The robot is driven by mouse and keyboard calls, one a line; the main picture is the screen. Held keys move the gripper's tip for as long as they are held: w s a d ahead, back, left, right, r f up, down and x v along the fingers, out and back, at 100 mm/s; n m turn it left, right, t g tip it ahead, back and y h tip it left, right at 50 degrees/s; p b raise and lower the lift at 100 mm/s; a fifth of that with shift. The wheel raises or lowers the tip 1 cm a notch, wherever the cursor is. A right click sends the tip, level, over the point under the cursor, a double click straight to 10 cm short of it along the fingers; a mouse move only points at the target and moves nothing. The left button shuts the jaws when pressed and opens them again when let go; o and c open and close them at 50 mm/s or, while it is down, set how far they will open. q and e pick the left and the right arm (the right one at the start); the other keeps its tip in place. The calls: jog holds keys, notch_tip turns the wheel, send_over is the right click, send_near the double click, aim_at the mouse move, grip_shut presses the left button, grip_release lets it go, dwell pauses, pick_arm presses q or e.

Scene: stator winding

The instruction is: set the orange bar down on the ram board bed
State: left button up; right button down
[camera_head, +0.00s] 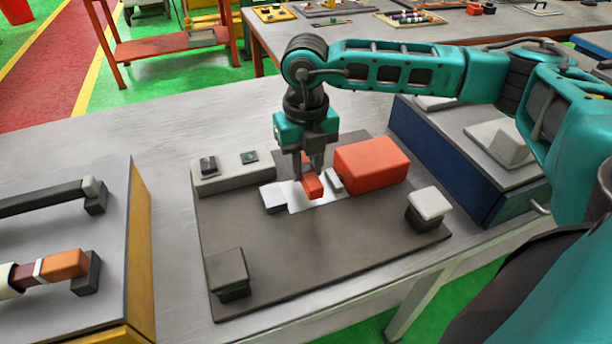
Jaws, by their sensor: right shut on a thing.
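The ram board (290,250) is a dark grey plate on the light grey bench. A big orange-red block (371,165) stands at its back right. The bed (296,203) is a small bright plate with a light grey block on either side, left of the big block. My right gripper (309,176) points down over the bed and is shut on the small orange bar (314,187). Its fingers hide part of the bar. The bar is at or just above the bed; I cannot tell whether it touches. My left gripper is not in view.
A grey box with two switches (232,172) stands at the board's back left. A dark grey block (229,275) stands at the front left and a white-topped post (428,208) at the right. A blue-sided case (450,155) lies right of the board.

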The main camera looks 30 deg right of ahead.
aim_at(306, 168)
jog(key=shift+f, duration=1.7)
jog(key=shift+f, duration=0.15)
jog(key=c, duration=0.8)
grip_release()
jog(key=shift+c, duration=0.2)
notch_tip(306, 168, up, 12)
jog(key=shift+r, duration=0.2)
